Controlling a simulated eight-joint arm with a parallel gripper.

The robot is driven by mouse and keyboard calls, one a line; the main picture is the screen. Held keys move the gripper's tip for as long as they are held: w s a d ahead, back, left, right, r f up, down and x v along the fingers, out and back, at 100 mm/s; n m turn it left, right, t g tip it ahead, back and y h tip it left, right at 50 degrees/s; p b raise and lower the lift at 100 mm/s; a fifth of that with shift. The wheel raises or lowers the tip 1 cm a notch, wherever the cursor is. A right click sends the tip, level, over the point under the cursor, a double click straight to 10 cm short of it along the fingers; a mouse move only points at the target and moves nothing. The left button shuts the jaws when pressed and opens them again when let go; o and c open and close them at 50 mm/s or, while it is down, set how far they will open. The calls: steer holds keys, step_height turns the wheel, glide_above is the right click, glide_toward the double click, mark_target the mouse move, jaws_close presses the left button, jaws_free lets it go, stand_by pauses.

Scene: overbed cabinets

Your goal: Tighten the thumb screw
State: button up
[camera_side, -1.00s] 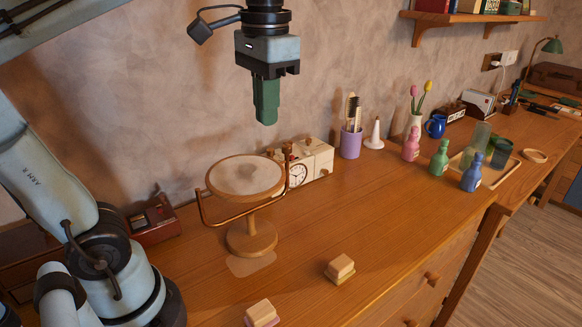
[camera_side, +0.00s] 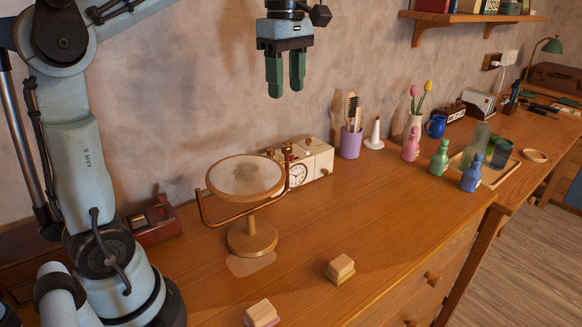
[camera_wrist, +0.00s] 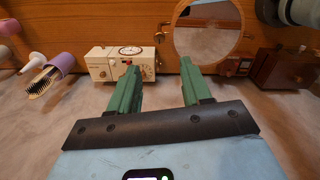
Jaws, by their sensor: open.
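A round mirror (camera_side: 245,176) in a wooden frame hangs in a copper-coloured yoke (camera_side: 205,210) on a wooden stand (camera_side: 251,238), its face tilted upward. A small brown knob, probably the thumb screw (camera_side: 287,153), stands at the yoke's right end, close to the clock behind. The mirror (camera_wrist: 205,35) also shows in the wrist view, with a knob-like part (camera_wrist: 161,32) at its left edge. My gripper (camera_side: 285,78) is open and empty, well above the mirror's right side. Its green fingers (camera_wrist: 160,78) are apart in the wrist view. The knob's fine shape is too small to tell.
A cream clock radio (camera_side: 308,163) stands just behind the mirror's right side. A purple brush cup (camera_side: 351,143) and a white cone (camera_side: 374,135) stand farther right. Two small blocks (camera_side: 340,268) (camera_side: 261,313) lie in front. The desk's middle right is clear.

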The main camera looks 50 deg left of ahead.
mark_target(287, 146)
step_height(287, 146, down, 12)
steer(key=shift+f, duration=0.1)
stand_by(0.6)
steer(key=shift+c, duration=0.3)
jaws_close()
